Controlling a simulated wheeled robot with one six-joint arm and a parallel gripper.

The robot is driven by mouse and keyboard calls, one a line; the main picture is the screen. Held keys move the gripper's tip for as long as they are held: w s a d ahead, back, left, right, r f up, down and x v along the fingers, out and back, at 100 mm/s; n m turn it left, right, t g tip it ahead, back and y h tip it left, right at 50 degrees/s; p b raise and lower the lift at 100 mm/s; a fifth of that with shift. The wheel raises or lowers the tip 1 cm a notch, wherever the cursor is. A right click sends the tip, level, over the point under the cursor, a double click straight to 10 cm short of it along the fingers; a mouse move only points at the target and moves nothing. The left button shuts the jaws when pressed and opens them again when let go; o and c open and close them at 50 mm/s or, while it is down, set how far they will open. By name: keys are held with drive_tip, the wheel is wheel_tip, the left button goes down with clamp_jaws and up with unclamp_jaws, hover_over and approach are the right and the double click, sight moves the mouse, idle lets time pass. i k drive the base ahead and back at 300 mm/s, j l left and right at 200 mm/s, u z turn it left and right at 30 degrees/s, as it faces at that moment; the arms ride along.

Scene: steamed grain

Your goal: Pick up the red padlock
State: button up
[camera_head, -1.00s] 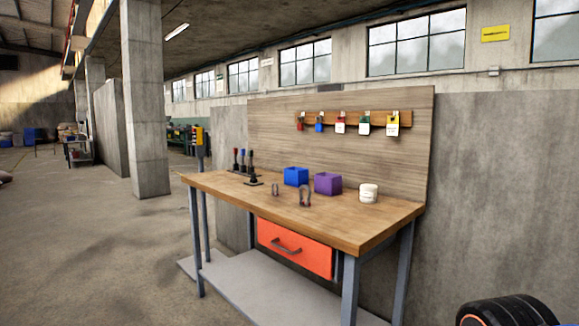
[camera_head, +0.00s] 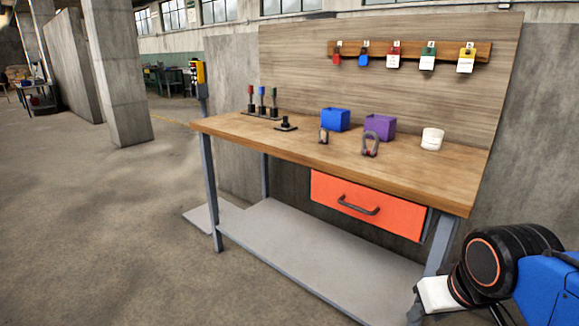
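A wooden rack (camera_head: 410,53) on the upright back panel carries a row of small hanging items. The leftmost one (camera_head: 337,57) is small and red and looks like the red padlock. To its right hang a blue one (camera_head: 364,58) and a red one with a white tag (camera_head: 393,58), then a green one (camera_head: 427,57) and a yellow one (camera_head: 466,60), both also tagged. Their details are too small to tell. My gripper is not in view; only part of my arm shows at the lower right, well below the rack.
The wooden workbench (camera_head: 290,148) holds a blue box (camera_head: 335,119), a purple box (camera_head: 380,127), a white round container (camera_head: 432,139) and two shackle-shaped metal pieces. An orange drawer (camera_head: 367,205) sits below the top. Open concrete floor (camera_head: 100,220) lies to the left.

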sight(337, 59)
drive_tip(key=i+j+z, duration=0.1)
drive_tip(key=j, duration=0.25)
drive_tip(key=i+j+z, duration=0.1)
drive_tip(key=i+j, duration=0.15)
drive_tip(key=i+j+z, duration=0.1)
drive_tip(key=j, duration=0.35)
drive_tip(key=i+j, duration=0.15)
drive_tip(key=j, duration=0.2)
drive_tip(key=i+j+z, duration=0.15)
drive_tip(key=j, duration=0.25)
drive_tip(key=i+j+z, duration=0.1)
drive_tip(key=j, duration=0.25)
